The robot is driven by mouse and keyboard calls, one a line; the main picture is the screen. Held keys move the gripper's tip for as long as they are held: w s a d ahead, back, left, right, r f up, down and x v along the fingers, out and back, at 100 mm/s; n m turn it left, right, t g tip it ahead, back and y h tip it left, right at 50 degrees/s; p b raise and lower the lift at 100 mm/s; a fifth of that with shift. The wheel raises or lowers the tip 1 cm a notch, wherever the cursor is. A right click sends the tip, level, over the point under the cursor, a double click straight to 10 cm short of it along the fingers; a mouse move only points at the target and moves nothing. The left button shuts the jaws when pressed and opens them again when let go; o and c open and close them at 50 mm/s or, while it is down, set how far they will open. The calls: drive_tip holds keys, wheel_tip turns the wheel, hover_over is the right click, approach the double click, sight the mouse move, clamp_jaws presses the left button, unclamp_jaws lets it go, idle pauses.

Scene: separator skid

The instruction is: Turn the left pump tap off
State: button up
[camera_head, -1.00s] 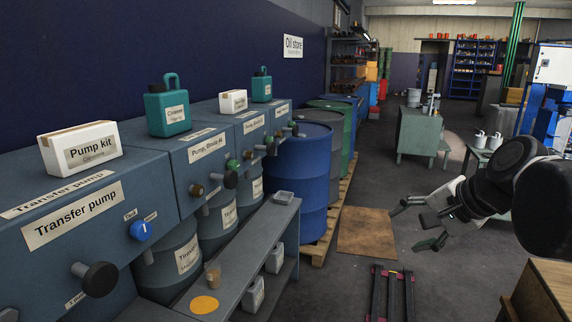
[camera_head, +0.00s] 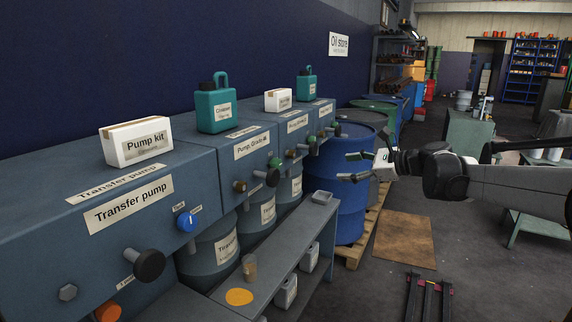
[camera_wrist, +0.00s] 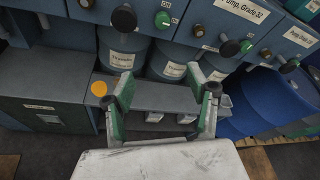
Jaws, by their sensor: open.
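The leftmost pump box in the head view, labelled "Transfer pump" (camera_head: 128,205), carries a black round knob on a grey stem (camera_head: 148,265) and a blue knob (camera_head: 187,221) under small labels I cannot read. An orange knob (camera_head: 108,312) shows below at the picture's bottom edge. My gripper (camera_head: 348,167) is open and empty, in front of the blue drums, well to the right of this box. In the wrist view my gripper (camera_wrist: 161,80) points toward the shelf and drums. A black knob (camera_wrist: 124,18) and a green knob (camera_wrist: 162,19) lie beyond its fingertips.
A "Pump, Grade 32" box (camera_head: 252,147) and further boxes with knobs continue to the right. A low shelf (camera_head: 285,245) juts out before them with a cup (camera_head: 249,267) and an orange disc (camera_head: 239,297). A blue drum (camera_head: 351,205) stands beyond.

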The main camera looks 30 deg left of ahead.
sight(279, 164)
drive_tip(key=w+a+f+m+g+y, duration=0.1)
drive_tip(key=a+f, duration=0.1)
drive_tip(key=a, duration=0.6)
drive_tip(key=w+a+f+m+g+y+p, duration=0.1)
drive_tip(key=a, duration=0.8)
drive_tip(key=w+a+f+m+y+p, duration=0.1)
drive_tip(key=a+f, duration=0.1)
drive_tip(key=a, duration=0.7)
drive_tip(key=shift+w+a+f+m+g+y, duration=0.1)
drive_tip(key=shift+f+m+g+y, duration=0.2)
drive_tip(key=shift+g+y, duration=0.1)
drive_tip(key=c, duration=1.1)
drive_tip(key=shift+c, duration=0.2)
